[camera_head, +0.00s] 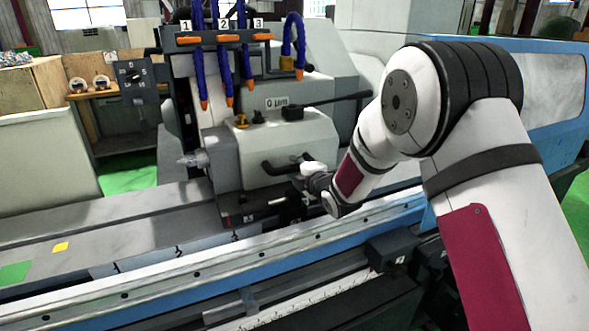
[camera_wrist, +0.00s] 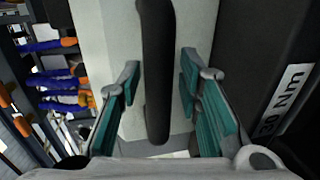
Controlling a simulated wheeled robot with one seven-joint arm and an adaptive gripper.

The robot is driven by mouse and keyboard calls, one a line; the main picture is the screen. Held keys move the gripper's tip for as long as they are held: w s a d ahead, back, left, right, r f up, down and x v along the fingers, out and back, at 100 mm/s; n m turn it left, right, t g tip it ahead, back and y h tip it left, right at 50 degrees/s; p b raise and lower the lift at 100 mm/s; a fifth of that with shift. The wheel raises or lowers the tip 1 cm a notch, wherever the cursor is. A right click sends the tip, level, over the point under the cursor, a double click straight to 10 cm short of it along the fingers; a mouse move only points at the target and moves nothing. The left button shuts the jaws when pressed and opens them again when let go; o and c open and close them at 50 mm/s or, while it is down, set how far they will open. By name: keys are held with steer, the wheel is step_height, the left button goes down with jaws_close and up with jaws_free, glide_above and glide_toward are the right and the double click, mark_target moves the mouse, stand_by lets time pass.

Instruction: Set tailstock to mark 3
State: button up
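The tailstock (camera_head: 235,150) is a grey and white housing on the machine bed, with a pointed centre (camera_head: 192,160) on its left side. A black handle (camera_head: 280,167) stands out from its front. My gripper (camera_head: 310,172) is at this handle. In the wrist view a black bar, which looks like the handle (camera_wrist: 157,75), lies between the teal fingers of my gripper (camera_wrist: 160,82). Gaps show on both sides of the bar, so the fingers are open around it. My arm hides part of the tailstock's right side. I cannot read the tailstock's position against a mark.
A rack numbered 1, 2 and 3 (camera_head: 222,38) with blue, orange-tipped hoses hangs above the tailstock. A long black lever (camera_head: 325,102) juts right from its top. A pale graduated strip (camera_head: 310,300) runs below the front rail. The bed's left part is mostly clear.

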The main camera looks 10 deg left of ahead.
steer(key=shift+s, duration=0.15)
steer(key=v, duration=1.1)
steer(key=shift+s, duration=0.35)
steer(key=shift+d+r, duration=0.1)
steer(key=shift+d, duration=0.1)
